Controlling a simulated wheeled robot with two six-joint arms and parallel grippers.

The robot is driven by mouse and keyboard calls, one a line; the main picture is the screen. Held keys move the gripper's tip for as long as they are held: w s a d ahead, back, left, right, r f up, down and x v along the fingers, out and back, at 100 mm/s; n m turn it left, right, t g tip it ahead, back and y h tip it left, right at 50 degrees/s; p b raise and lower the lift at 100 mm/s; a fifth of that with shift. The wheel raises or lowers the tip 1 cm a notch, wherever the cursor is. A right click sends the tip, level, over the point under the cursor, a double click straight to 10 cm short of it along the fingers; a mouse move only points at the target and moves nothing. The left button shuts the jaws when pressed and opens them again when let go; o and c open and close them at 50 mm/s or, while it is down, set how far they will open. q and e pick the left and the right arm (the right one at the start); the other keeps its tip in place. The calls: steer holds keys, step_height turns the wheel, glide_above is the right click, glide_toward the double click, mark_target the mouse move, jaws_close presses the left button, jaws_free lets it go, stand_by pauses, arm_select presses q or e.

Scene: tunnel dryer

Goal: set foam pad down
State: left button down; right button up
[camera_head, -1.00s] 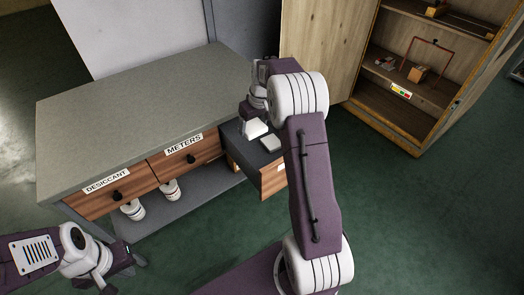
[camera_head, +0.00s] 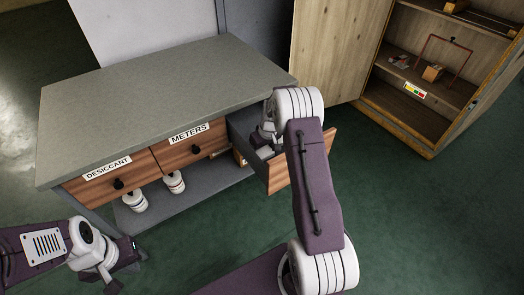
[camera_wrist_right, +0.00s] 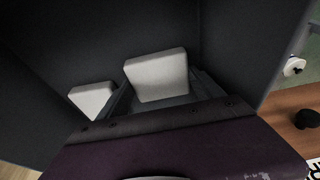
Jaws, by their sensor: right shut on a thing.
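The foam pad (camera_wrist_right: 157,75) is a pale, block-shaped piece between the fingers of my right gripper (camera_wrist_right: 160,98) in the right wrist view. My right gripper is shut on it, down inside the open drawer (camera_head: 285,174). A second pale pad (camera_wrist_right: 92,99) lies in the drawer to the left of the fingers. In the head view my right arm hides most of the gripper and the drawer's inside. I cannot tell whether the held pad touches the drawer floor. My left gripper (camera_head: 128,268) hangs away at the lower left, and its jaw opening is unclear.
The grey bench (camera_head: 160,95) has closed drawers labelled DESICCANT and METERS left of the open one. White jars (camera_head: 134,200) stand on its lower shelf. An open wooden cabinet (camera_head: 408,105) stands at the right. The green floor in front is clear.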

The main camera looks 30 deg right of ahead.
mark_target(267, 156)
steer(key=o, duration=1.2)
steer(key=shift+r, duration=0.2)
steer(key=p+v, duration=0.3)
steer(key=v, duration=0.9)
